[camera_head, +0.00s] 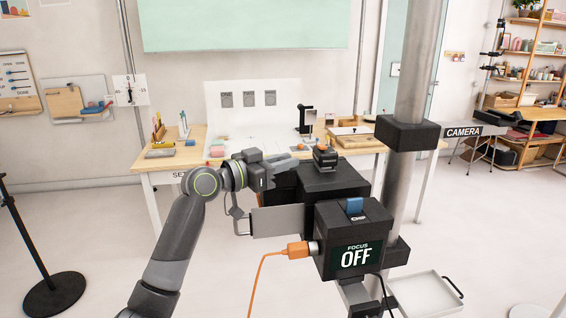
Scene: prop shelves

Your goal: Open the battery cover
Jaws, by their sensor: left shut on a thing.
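A black camera rig (333,186) is mounted on the thick grey pole. Its front box (355,218) has a screen reading FOCUS OFF, a blue tab on top and an orange plug (297,249) in its left side. A flat grey panel (278,222) sticks out to the left of the rig, with a thin bent handle (238,216) at its outer end. My left gripper (287,164) is at the rig's upper left, shut on what seems to be the battery cover. The held part is mostly hidden. My right gripper is not in view.
A wooden table (190,160) with props stands behind the rig. A black stand (50,290) is at the lower left, a white tray (425,293) at the lower right. An orange cable (255,285) hangs from the plug.

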